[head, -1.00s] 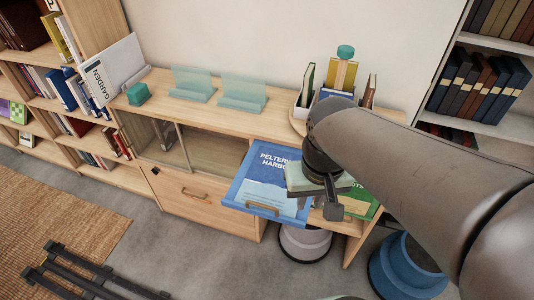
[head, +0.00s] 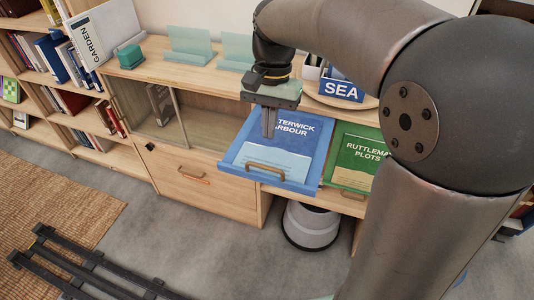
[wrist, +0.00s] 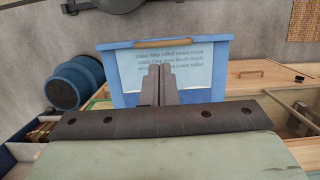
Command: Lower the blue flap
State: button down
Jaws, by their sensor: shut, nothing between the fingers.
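The blue flap (head: 233,157) is swung up and juts out from the front of the wooden cabinet. It bears a booklet with the title partly hidden and has a wooden handle (head: 279,173) along its front edge. My gripper (head: 269,136) points down over the blue flap with its fingers together and nothing between them. The fingers hide part of the booklet. In the wrist view the gripper (wrist: 160,68) is in front of the flap (wrist: 217,47), short of the handle (wrist: 160,44). I cannot tell whether the fingertips touch the flap.
A green flap (head: 357,157) is just right of the blue one. A grey stool (head: 311,224) stands beneath. Left are a drawer (head: 193,181) and a glass-fronted compartment (head: 167,110). A SEA box (head: 341,90) stands on the top.

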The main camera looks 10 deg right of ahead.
send_over(267, 176)
jog(key=f, duration=0.7)
jog(key=shift+w+f, duration=0.25)
jog(key=shift+w, duration=0.1)
